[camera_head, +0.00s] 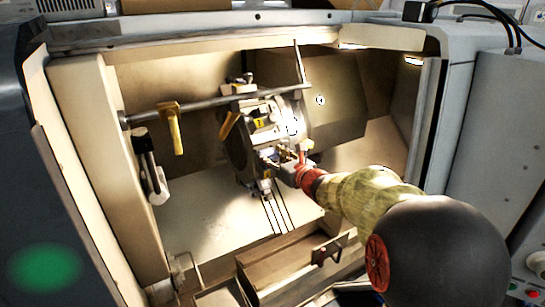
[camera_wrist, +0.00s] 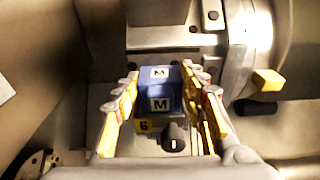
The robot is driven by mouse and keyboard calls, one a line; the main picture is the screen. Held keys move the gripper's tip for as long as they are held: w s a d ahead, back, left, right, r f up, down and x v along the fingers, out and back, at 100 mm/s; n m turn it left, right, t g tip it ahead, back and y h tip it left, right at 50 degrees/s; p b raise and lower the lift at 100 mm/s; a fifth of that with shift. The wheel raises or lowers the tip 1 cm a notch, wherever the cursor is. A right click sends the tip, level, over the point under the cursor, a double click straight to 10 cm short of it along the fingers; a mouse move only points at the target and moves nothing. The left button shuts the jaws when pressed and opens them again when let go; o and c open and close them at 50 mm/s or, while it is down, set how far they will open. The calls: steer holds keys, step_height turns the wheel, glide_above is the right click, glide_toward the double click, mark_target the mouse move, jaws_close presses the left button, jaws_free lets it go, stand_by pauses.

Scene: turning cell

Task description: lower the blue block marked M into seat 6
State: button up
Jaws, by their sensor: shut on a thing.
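The blue block marked M (camera_wrist: 173,88) is between the fingers of my gripper (camera_wrist: 160,82) in the wrist view. White M labels show on its top and its near face. My gripper is shut on it from both sides. A yellow tag with a 6 (camera_wrist: 144,125) marks seat 6 just below the block in the picture, beside a dark knob (camera_wrist: 173,138). The seat's opening is hidden by the block, so I cannot tell how deep it sits. In the head view my gripper (camera_head: 299,166) is at the lower right of the turret (camera_head: 240,150); the block is not clear there.
A round metal housing (camera_wrist: 248,40) and a yellow block (camera_wrist: 268,80) stand close right of my fingers. In the head view, a bar (camera_head: 200,103) with a yellow handle (camera_head: 174,133) crosses the enclosure. Its front sill and a drawer handle (camera_head: 330,250) lie below my arm.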

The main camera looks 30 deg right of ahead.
steer(key=shift+f+b, duration=0.4)
steer(key=shift+b, duration=0.3)
stand_by(0.3)
steer(key=o, duration=1.5)
steer(key=s+r, duration=0.1)
steer(key=s, duration=1.1)
steer(key=shift+d+r, duration=0.2)
steer(key=shift+r, duration=0.15)
